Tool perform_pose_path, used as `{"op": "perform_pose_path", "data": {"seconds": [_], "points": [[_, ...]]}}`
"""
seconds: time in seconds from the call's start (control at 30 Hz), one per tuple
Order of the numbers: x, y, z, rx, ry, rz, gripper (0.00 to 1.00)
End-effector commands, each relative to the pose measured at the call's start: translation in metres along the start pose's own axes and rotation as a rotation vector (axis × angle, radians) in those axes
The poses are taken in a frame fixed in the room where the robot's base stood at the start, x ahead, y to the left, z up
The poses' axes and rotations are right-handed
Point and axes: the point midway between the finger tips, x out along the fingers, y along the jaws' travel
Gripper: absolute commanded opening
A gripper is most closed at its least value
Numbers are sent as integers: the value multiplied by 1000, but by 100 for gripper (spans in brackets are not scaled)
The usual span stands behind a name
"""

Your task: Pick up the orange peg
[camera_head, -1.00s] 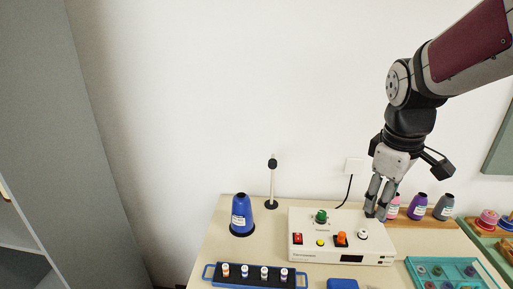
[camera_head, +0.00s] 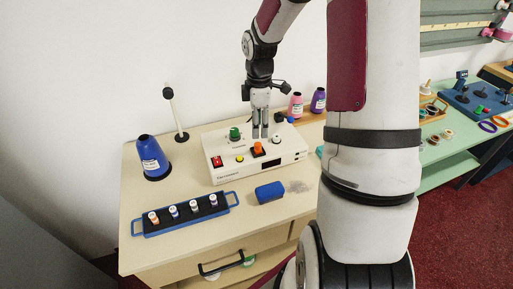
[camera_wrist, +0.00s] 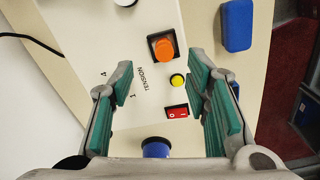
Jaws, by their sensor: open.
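The orange peg (camera_head: 258,149) stands upright in a dark square base on top of the white control box (camera_head: 285,161). In the wrist view the orange peg (camera_wrist: 162,47) shows ahead of the fingertips, clear of both. My gripper (camera_head: 261,136) points down over the box, just behind the peg in the head view. In the wrist view my gripper (camera_wrist: 160,84) is open, with green-padded fingers wide apart and nothing between them. I cannot tell its exact height above the box.
A green knob (camera_head: 235,133), white knob (camera_head: 277,138), yellow button (camera_head: 240,158) and red switch (camera_head: 217,161) surround the peg. A blue rack (camera_head: 187,213) with several small spools, a blue block (camera_head: 269,193) and a blue cone (camera_head: 152,157) stand nearby. The front counter has bare patches.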

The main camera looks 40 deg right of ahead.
Motion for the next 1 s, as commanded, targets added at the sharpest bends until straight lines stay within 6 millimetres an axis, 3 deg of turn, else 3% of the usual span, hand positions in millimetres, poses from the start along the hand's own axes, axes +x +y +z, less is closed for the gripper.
{"op": "perform_pose_path", "data": {"seconds": [0.33, 0.6, 0.93, 1.0], "points": [[29, -2, -1, 0, 0, -1, 44], [66, -6, -4, 0, -1, -1, 44], [73, -5, -4, 2, -1, 1, 44], [72, -5, -4, 2, -1, 1, 28]]}}
